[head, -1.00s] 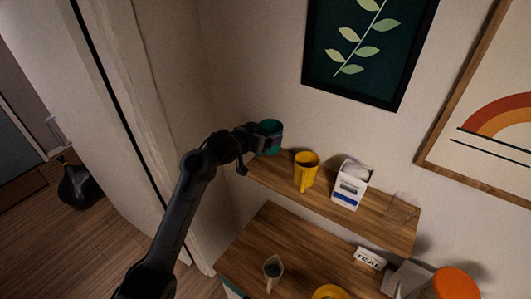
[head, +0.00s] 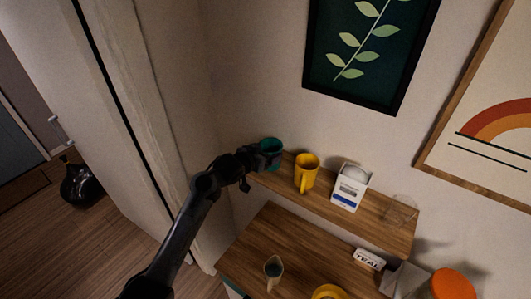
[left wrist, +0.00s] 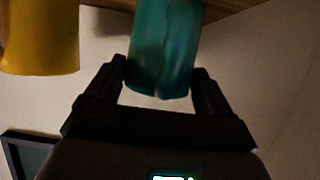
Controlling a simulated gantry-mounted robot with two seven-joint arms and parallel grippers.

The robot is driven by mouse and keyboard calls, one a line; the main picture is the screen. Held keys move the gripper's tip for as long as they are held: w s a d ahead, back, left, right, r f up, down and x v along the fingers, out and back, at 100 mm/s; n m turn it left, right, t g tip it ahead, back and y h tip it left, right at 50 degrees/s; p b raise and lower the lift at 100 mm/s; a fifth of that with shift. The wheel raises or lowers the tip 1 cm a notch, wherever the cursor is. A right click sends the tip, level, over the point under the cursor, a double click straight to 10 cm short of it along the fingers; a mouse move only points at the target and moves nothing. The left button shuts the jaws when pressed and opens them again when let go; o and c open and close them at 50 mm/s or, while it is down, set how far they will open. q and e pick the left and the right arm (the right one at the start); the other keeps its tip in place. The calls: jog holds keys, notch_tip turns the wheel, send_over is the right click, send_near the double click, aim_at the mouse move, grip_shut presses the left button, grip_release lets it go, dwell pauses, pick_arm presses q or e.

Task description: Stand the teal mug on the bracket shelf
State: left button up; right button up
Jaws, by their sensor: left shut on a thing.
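The teal mug (head: 271,146) is at the left end of the upper wooden bracket shelf (head: 335,205) in the head view. My left gripper (head: 266,158) is shut on it and covers its lower part there. In the left wrist view the mug (left wrist: 163,50) sits between the two fingers (left wrist: 160,85), with the shelf's edge (left wrist: 225,12) behind its far end. It looks roughly upright. I cannot tell whether its base touches the shelf. My right gripper is not in view.
A yellow mug (head: 306,170) stands just right of the teal mug, then a white carton (head: 349,187) and a clear glass (head: 403,213). A framed leaf picture (head: 365,50) hangs above.

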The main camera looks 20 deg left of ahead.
pick_arm(q)
jog(key=shift+f, duration=0.1)
jog(key=o, duration=1.1)
jog(key=v, duration=1.1)
jog(key=s+d+f+g+y, duration=0.1)
jog(key=s+f+g+y, duration=0.25)
jog(key=s+f, duration=1.25)
jog(key=s+f+g, duration=0.1)
jog(key=s+g, duration=0.1)
jog(key=s, duration=0.6)
jog(key=s+d+f+g, duration=0.1)
jog(key=s+f+g, duration=0.1)
jog(key=s, duration=0.6)
jog(key=s+d+f+g+b, duration=0.1)
jog(key=s+g, duration=0.1)
jog(key=s, duration=0.6)
jog(key=shift+s+d+f+n, duration=0.1)
jog(key=shift+f+n, duration=0.15)
jog(key=shift+n, duration=0.15)
